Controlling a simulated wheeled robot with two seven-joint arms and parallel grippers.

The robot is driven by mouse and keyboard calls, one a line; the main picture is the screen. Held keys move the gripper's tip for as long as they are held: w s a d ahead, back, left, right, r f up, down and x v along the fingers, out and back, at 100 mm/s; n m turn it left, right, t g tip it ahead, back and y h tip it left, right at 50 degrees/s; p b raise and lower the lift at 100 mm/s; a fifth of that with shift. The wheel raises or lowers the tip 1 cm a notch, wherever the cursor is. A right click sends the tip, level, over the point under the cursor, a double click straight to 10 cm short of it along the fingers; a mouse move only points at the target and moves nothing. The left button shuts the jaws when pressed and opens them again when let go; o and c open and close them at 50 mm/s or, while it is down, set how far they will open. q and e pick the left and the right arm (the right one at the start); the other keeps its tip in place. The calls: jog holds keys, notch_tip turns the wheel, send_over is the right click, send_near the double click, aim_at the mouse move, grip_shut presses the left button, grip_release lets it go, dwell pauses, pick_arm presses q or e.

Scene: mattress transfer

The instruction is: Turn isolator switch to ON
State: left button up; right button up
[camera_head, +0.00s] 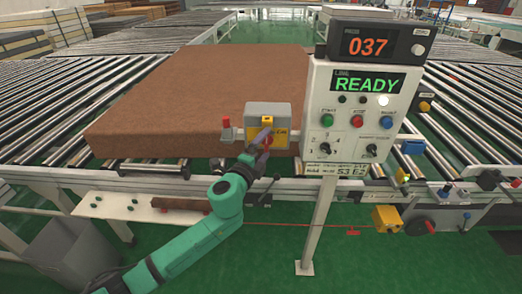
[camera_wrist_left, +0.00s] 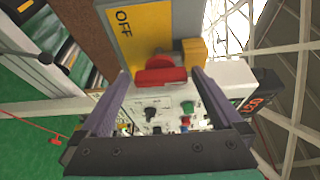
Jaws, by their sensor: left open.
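The isolator switch is a grey box (camera_head: 268,108) with a yellow face plate, mounted left of the control panel. In the left wrist view its yellow plate (camera_wrist_left: 142,28) carries the word OFF. Its red handle (camera_wrist_left: 160,76) lies crosswise in that picture, between my finger tips. My left gripper (camera_head: 264,142) reaches up to the front of the switch and partly hides the plate and handle in the head view. The left wrist view shows the gripper (camera_wrist_left: 158,84) open, with a finger on either side of the handle. Contact cannot be told. My right gripper is not in view.
The control panel (camera_head: 318,140) reads READY and stands close right of the switch, under a display (camera_head: 368,46) showing 037. A brown mattress (camera_head: 190,85) lies on the rollers behind. A red lever (camera_head: 226,123) stands left of the switch. A rail runs below.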

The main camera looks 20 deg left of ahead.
pick_arm(q)
jog(key=s+a+b, duration=0.2)
jog(key=s+b, duration=0.2)
jog(key=s, duration=1)
jog(key=shift+s, duration=0.2)
jog(key=shift+a, duration=0.1)
